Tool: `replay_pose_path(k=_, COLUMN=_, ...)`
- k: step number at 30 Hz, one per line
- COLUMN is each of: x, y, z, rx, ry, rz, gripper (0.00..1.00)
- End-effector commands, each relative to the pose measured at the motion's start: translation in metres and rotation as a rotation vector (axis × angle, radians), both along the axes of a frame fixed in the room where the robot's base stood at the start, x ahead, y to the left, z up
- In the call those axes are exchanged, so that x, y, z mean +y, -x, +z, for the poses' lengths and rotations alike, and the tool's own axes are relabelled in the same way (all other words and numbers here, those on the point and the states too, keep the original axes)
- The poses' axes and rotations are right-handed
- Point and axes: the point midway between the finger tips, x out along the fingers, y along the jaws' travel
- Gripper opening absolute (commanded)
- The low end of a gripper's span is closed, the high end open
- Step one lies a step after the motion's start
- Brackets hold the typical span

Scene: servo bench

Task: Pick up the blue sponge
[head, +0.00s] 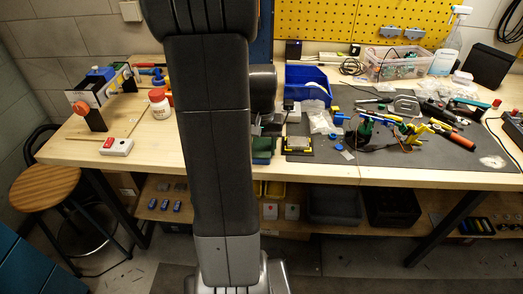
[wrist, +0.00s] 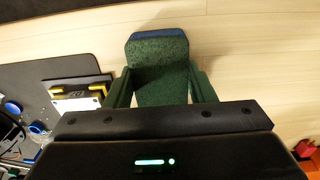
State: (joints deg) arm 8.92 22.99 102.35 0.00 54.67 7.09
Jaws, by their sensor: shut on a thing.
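The blue sponge (wrist: 159,36) shows in the wrist view as a block with a dark green rough face and a blue far edge. My gripper (wrist: 160,76) is shut on it, with one finger along each side. In the head view the sponge (head: 262,155) is a small dark green and blue block at the front of the bench, just right of my arm. My arm hides part of that area. I cannot tell whether the sponge touches the bench top.
A dark mat (head: 400,158) with tools covers the right of the bench. A yellow-cornered holder (head: 298,144) stands close to the sponge's right. A blue bin (head: 309,82) stands behind. A white bottle (head: 159,104) and a red-buttoned box (head: 117,146) stand left, with bare wood between.

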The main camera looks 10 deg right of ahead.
Motion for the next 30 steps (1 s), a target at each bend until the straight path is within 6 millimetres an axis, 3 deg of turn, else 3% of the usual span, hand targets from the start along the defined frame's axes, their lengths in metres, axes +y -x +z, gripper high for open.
replay_pose_path(k=8, x=0.0, y=0.0, z=0.003, rx=-0.002, ry=0.001, rz=0.0, gripper=0.25)
replay_pose_path(k=11, x=0.0, y=-0.001, z=0.015, rx=-0.004, ry=0.001, rz=0.0, gripper=0.25)
replay_pose_path(k=21, x=0.0, y=-0.001, z=0.08, rx=-0.004, ry=0.001, rz=0.0, gripper=0.25)
replay_pose_path(k=30, x=0.0, y=0.0, z=0.101, rx=0.0, ry=0.0, rz=0.0, gripper=0.25)
